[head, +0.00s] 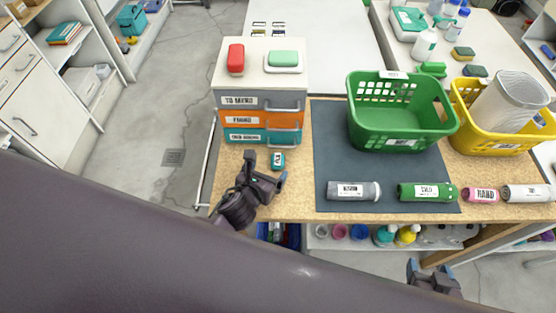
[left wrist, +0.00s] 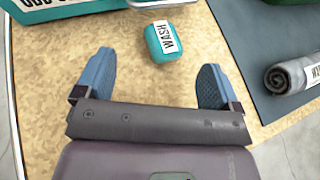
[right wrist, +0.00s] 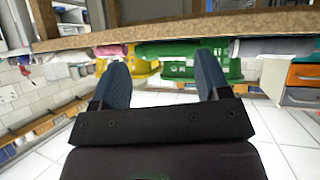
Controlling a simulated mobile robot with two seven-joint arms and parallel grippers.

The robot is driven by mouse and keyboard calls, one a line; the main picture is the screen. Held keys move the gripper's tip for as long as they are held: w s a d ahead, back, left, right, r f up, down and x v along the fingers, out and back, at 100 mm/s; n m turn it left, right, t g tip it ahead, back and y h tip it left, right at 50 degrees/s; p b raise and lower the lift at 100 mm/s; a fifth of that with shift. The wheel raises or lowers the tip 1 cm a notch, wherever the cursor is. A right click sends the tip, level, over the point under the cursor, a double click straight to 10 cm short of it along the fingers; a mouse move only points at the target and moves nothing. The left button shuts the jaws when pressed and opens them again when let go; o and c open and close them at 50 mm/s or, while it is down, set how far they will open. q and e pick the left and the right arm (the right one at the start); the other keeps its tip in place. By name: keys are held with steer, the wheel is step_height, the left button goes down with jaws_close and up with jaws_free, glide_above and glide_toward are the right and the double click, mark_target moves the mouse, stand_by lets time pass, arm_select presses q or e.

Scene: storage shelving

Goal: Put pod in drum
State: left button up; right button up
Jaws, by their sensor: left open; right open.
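A small teal block labelled WASH (head: 278,161), which may be the pod, lies on the tan worktop in front of the drawer unit. It also shows in the left wrist view (left wrist: 160,42). My left gripper (head: 267,169) is open and empty beside it; in its wrist view the block lies beyond the gap between the fingertips, apart from both. My right gripper (head: 430,269) is open and empty, below the worktop's front edge. In its wrist view (right wrist: 162,66) the worktop edge is ahead. I cannot identify a drum for certain in any view.
A drawer unit (head: 259,91) stands behind the block, with red and green items on top. A dark mat (head: 350,160) holds a green basket (head: 402,130) and grey and green rolls. A yellow basket (head: 490,142) holds a white perforated container (head: 508,103). Bottles stand underneath.

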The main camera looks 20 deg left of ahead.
mark_target(276, 166)
arm_select(q)
steer(key=shift+w+d+f, duration=0.1)
steer(key=shift+w+d, duration=0.05)
steer(key=shift+w, duration=0.35)
steer(key=shift+x, duration=2.2)
steer(key=shift+d, duration=0.2)
arm_select(e)
steer(key=shift+w+a+r, duration=0.15)
steer(key=shift+w+r, duration=0.25)
steer(key=shift+w, duration=0.25)
arm_select(q)
steer(key=shift+c, duration=0.4)
steer(key=c, duration=1.2)
steer(key=shift+o, duration=0.2)
arm_select(e)
steer(key=shift+s+f, duration=0.25)
steer(key=shift+s, duration=0.2)
steer(key=shift+w+r, duration=0.1)
